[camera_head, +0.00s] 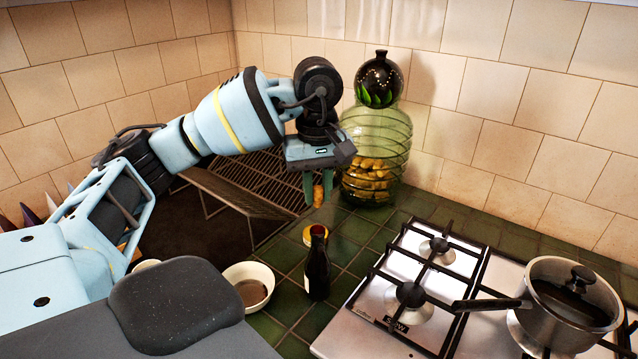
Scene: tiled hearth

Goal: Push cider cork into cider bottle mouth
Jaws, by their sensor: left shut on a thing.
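My left gripper (318,188) points down with its green fingers shut on the cider cork (318,195), a small tan-orange piece low between the fingertips. The dark cider bottle (317,268) stands upright on the green tiles. Its mouth (318,231) is below the cork, with a visible gap between them in the picture. How well the two line up in depth I cannot tell. My right gripper is not in view.
A large green glass jar (375,140) stands behind the gripper, beside a wire rack (235,180). The hob (400,285) with a saucepan (565,310) is right.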

